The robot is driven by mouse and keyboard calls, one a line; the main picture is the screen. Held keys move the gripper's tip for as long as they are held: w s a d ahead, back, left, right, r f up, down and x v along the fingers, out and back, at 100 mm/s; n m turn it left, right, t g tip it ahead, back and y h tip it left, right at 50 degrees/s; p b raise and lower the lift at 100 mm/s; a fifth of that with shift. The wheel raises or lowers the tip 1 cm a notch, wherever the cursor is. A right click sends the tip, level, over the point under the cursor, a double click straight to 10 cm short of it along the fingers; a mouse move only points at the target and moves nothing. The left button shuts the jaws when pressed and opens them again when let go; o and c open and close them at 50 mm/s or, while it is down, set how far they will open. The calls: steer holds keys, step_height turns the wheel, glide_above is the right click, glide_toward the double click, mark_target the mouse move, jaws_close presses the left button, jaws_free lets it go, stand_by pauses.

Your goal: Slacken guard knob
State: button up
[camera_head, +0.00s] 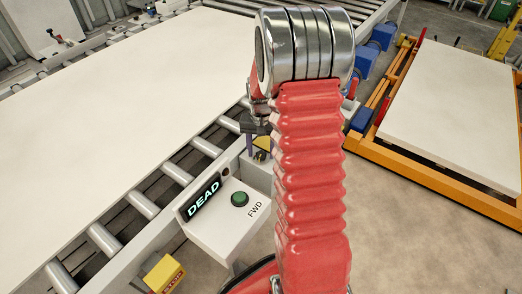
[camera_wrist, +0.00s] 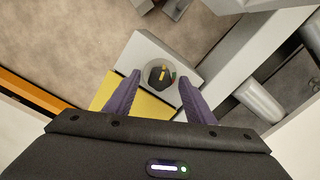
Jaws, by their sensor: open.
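The guard knob (camera_wrist: 158,76) is a dark knob with a yellow pointer mark on a round grey base, fixed to a pale box. A small green mark shows at its right edge in the wrist view. My gripper (camera_wrist: 160,80) has two purple fingers, open, one on each side of the knob in this view. Gaps show between the fingers and the knob; I cannot tell how far above it the tips are. In the head view my gripper (camera_head: 259,146) points down behind my red arm, and the knob is mostly hidden there.
A control box with a display (camera_head: 203,197) reading DEAD and a green button (camera_head: 239,198) marked FWD stands in front. A roller conveyor (camera_head: 143,205) carries a large pale board (camera_head: 110,95). An orange frame (camera_head: 433,181) with another board is at right.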

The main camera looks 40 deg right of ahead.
mark_target(262, 156)
step_height(262, 156, up, 14)
stand_by(0.6)
steer(key=shift+w+f, duration=0.1)
steer(key=shift+f, duration=0.05)
stand_by(0.4)
steer(key=s+a+r+n+t, duration=0.2)
steer(key=s+a+r+n, duration=0.2)
steer(key=s+a, duration=0.5)
steer(key=s+a+r+n+t, duration=0.3)
steer(key=s+a+r, duration=0.4)
steer(key=s+a, duration=0.3)
steer(key=a+n, duration=0.1)
steer(key=a, duration=0.3)
steer(key=shift+a+n+t, duration=0.2)
steer(key=shift+n+t, duration=0.1)
steer(key=shift+s+r, duration=0.1)
stand_by(0.8)
